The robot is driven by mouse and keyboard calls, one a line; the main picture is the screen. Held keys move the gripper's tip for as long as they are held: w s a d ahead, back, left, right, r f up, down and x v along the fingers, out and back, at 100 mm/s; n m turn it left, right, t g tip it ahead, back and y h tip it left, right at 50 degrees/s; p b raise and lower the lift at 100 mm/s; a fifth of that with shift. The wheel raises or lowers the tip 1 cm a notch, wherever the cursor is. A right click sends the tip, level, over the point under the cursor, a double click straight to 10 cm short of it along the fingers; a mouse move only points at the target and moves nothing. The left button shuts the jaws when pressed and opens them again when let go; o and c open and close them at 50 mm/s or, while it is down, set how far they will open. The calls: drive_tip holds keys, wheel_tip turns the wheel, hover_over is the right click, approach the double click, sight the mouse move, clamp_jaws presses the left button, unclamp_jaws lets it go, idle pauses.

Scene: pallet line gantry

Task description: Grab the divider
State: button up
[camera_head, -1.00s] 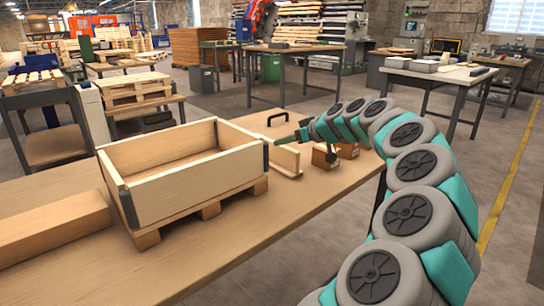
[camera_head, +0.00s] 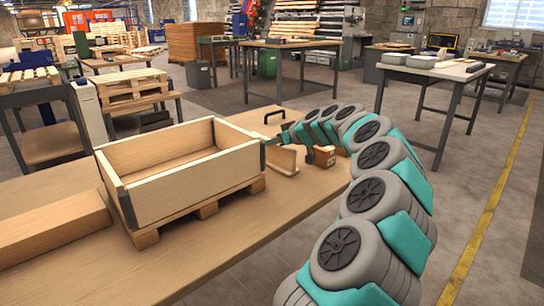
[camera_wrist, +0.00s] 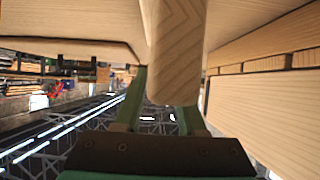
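The divider, a pale wooden piece (camera_head: 284,161), stands on the bench just right of the wooden crate (camera_head: 200,180). My gripper (camera_head: 270,143) is low at the divider's upper edge, close to the crate's right corner, and partly hidden by my arm. In the wrist view, a rounded wooden board end (camera_wrist: 178,55), apparently the divider, comes down between and over my fingers (camera_wrist: 158,100). The fingers stand apart. The left finger is beside the board; the right fingertip is hidden behind it. I see no firm contact on both sides.
The crate sits on a small pallet. A wooden beam (camera_head: 48,222) lies at the bench's left. A small brown block (camera_head: 324,156) stands right of the divider, and a black handle (camera_head: 274,116) is behind. The front of the bench is clear.

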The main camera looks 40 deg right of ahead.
clamp_jaws()
idle(1.1)
